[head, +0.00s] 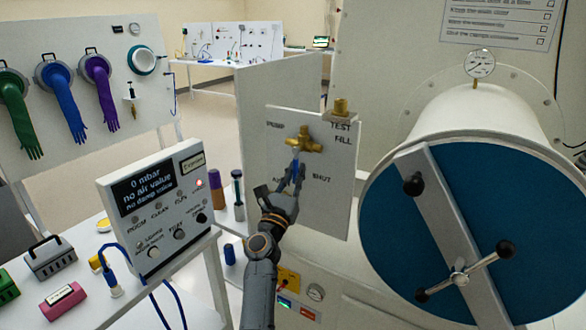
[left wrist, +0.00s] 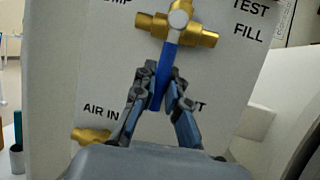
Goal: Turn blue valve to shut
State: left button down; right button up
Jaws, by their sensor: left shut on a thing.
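The blue valve's lever (head: 295,166) hangs from a brass valve body (head: 303,142) on a white panel (head: 341,222). The lever points down and slightly left, between the AIR IN label at lower left and the SHUT label at lower right. My left gripper (head: 290,184) is shut on the lever's lower part. In the left wrist view the fingers (left wrist: 160,88) are on both sides of the blue lever (left wrist: 168,65), below the brass body (left wrist: 178,28). The gripper partly covers both lower labels. My right gripper is not in view.
Right of the panel is a large white cylinder with a blue door (head: 400,235) and a crossbar. At left stands a control box (head: 160,195) reading 0 mbar. A second brass fitting (left wrist: 91,136) sits at the panel's lower left. A brass port (head: 341,108) tops the panel.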

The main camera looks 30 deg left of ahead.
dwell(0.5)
pick_arm(q)
jog(key=c, duration=1.3)
grip_release()
jog(key=shift+c, duration=0.2)
